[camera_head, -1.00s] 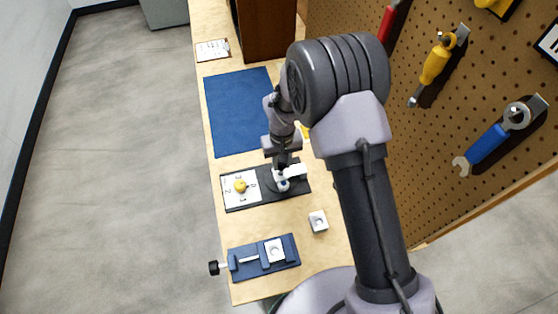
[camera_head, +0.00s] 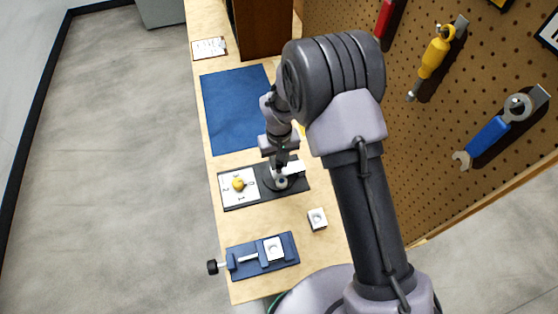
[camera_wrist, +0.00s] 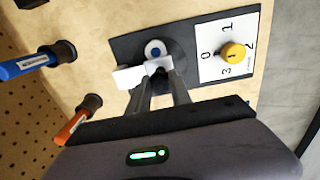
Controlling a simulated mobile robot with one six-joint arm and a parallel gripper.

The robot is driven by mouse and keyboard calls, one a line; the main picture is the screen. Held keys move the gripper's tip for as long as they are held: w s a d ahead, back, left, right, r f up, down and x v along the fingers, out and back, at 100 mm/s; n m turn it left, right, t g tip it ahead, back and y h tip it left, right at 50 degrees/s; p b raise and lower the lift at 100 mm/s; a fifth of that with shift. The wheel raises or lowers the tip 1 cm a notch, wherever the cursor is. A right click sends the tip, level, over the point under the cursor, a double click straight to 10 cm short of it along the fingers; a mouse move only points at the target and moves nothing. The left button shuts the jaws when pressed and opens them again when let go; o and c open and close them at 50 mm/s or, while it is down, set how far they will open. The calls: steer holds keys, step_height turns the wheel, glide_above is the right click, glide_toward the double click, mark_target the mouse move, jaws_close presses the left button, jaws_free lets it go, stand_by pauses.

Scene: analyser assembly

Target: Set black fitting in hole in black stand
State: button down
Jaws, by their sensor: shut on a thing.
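The black stand (camera_head: 233,204) is a dark flat plate on the bench; it also shows in the wrist view (camera_wrist: 128,45). A round black part (camera_wrist: 177,57) rises from it, with a pale ring with a blue centre (camera_wrist: 155,50) next to it. My gripper (camera_head: 279,170) is low over this end of the stand. In the wrist view my gripper (camera_wrist: 159,76) is shut on a small dark piece, apparently the black fitting (camera_wrist: 160,87), mostly hidden between the fingers. A white block (camera_wrist: 129,77) lies against the fingertips. Whether the fitting touches the stand is unclear.
A white dial card (camera_wrist: 210,66) with a yellow knob (camera_wrist: 232,52) is on the stand's other end. A blue vise (camera_head: 240,270) and a small white block (camera_head: 317,219) are nearer me. A blue mat (camera_head: 232,105) lies beyond; a tool pegboard (camera_head: 400,130) borders the right.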

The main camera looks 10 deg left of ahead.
steer(key=shift+f+b, duration=0.5)
steer(key=shift+f+b, duration=0.25)
steer(key=shift+b, duration=0.1)
stand_by(0.7)
steer(key=shift+f, duration=0.25)
steer(key=shift+f+b, duration=0.15)
steer(key=shift+b, duration=0.2)
steer(key=shift+f, duration=0.15)
steer(key=shift+f+b, duration=0.1)
steer(key=shift+b, duration=0.3)
stand_by(0.9)
steer(key=c, duration=1.1)
jaws_free()
